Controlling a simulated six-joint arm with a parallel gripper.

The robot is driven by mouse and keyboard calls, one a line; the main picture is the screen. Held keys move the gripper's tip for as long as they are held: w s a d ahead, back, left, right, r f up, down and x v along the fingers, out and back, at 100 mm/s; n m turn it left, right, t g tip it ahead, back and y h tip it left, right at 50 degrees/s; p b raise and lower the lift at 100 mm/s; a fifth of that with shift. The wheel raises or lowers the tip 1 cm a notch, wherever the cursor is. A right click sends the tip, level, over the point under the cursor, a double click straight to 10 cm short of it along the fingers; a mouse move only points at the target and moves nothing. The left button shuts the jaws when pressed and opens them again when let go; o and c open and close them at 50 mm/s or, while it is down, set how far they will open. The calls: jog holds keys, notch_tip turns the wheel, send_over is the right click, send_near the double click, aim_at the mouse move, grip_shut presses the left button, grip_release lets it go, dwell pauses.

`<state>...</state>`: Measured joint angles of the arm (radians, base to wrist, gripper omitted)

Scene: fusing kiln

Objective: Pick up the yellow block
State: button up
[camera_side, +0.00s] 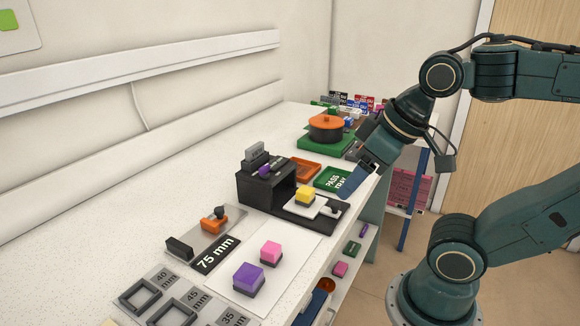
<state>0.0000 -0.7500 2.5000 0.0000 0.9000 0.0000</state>
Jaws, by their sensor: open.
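The yellow block (305,196) sits on a white plate (309,208) just outside the open front of a black kiln (255,190). It looks upright with its top clear. My gripper (347,187) is to the right of the block and a little higher in the picture, pointing down and to the left. It is open and empty, and apart from the block. From this side the gap between its fingers is hard to make out.
A purple block (249,278) and a pink block (270,251) stand on a white sheet in front. A 75 mm label (215,254) lies left.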

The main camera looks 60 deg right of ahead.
jog(key=m+g, duration=0.6)
jog(key=m, duration=1.2)
send_over(306, 189)
notch_tip(306, 189, down, 5)
jog(key=shift+f, duration=0.1)
jog(key=shift+f, duration=0.1)
jog(key=shift+f, duration=4.2)
